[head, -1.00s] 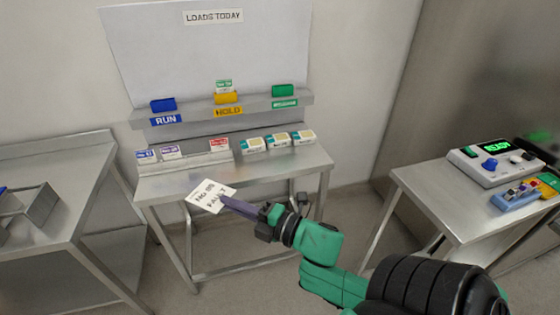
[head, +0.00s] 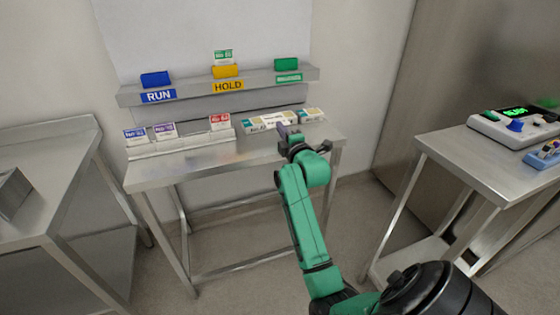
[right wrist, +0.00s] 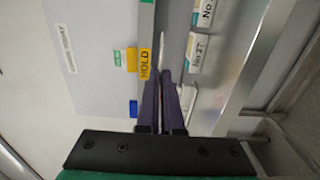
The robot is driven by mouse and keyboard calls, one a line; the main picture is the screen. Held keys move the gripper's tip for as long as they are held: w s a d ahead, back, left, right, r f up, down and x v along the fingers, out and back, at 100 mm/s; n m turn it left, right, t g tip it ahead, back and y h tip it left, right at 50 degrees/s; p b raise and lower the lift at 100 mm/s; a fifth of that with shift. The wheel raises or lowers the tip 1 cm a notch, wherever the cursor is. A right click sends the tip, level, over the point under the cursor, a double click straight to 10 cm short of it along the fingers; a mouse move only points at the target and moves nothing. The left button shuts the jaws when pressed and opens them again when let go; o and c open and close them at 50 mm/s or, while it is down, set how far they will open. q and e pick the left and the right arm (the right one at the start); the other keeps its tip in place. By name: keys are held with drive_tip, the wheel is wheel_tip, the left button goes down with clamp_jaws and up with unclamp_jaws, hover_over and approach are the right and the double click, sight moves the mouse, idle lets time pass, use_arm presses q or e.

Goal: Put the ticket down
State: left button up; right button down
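My right gripper (head: 290,132) is over the back right of the middle table, in front of the row of small boxes. Its two dark fingers (right wrist: 163,98) are close together in the right wrist view, with the thin white ticket (right wrist: 163,45) between their tips, seen nearly edge-on. In the head view the ticket (head: 274,118) shows as a pale piece with blurred print against the boxes. I cannot tell whether it touches a box or the table. My left gripper is not in view.
A rail on the middle table (head: 200,170) holds a blue (head: 136,135), a purple (head: 165,130) and a red card (head: 220,122). Boxes (head: 312,115) stand right of it. The shelf above bears blue (head: 156,79), yellow (head: 226,71) and green blocks (head: 286,64). The table front is clear.

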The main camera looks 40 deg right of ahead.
wheel_tip(320, 180, down, 12)
drive_tip(key=shift+r+b, duration=0.2)
drive_tip(key=shift+b, duration=0.1)
drive_tip(key=shift+f, duration=0.15)
drive_tip(key=c, duration=1.1)
unclamp_jaws()
